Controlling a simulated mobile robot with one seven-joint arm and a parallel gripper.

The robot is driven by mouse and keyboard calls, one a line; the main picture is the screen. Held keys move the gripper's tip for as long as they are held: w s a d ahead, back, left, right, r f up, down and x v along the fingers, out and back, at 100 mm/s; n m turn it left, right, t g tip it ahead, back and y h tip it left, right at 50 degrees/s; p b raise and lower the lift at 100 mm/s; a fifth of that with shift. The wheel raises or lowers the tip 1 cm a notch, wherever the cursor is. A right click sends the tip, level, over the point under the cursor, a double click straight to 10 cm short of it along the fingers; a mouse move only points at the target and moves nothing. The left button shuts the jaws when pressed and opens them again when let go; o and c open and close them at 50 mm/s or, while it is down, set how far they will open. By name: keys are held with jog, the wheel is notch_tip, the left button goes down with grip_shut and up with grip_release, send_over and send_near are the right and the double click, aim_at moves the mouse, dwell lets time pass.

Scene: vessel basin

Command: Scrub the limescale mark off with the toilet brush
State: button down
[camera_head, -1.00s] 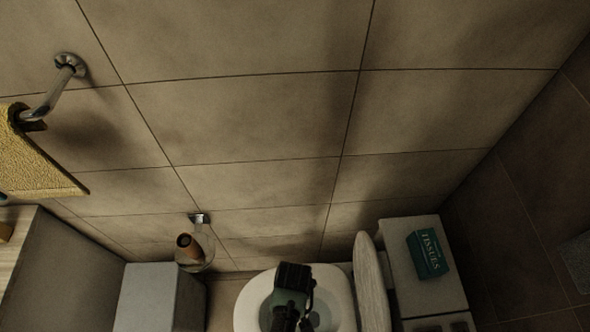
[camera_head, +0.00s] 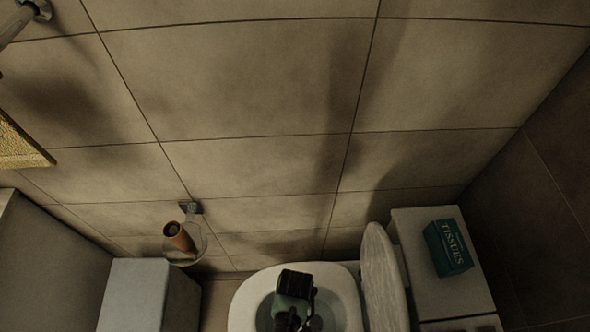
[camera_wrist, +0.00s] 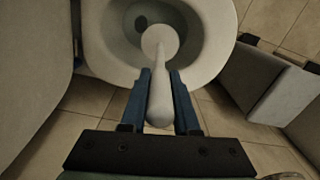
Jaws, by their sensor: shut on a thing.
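My gripper (camera_wrist: 160,76) has its two blue fingers on either side of the white toilet brush (camera_wrist: 160,105) and is shut on its handle. The brush's round white part (camera_wrist: 158,41) lies over the inside of the toilet bowl (camera_wrist: 212,50). I cannot tell whether the brush touches the bowl. A dark oval patch (camera_wrist: 141,23) shows inside the bowl, left of the brush; I cannot tell whether it is the drain or a mark. In the head view my wrist hides part of the toilet (camera_head: 243,300). No limescale mark can be clearly made out.
The raised toilet lid (camera_head: 382,280) stands right of the bowl, beside a ledge with a green tissue box (camera_head: 447,248). A grey cabinet (camera_head: 135,295) stands to the left. A yellow towel (camera_head: 20,148) hangs at far left.

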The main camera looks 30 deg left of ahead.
notch_tip(320, 180, down, 12)
jog(key=b, duration=0.9)
jog(key=shift+r, duration=0.15)
jog(key=shift+f+b, duration=0.75)
jog(key=shift+f, duration=0.25)
dwell(0.3)
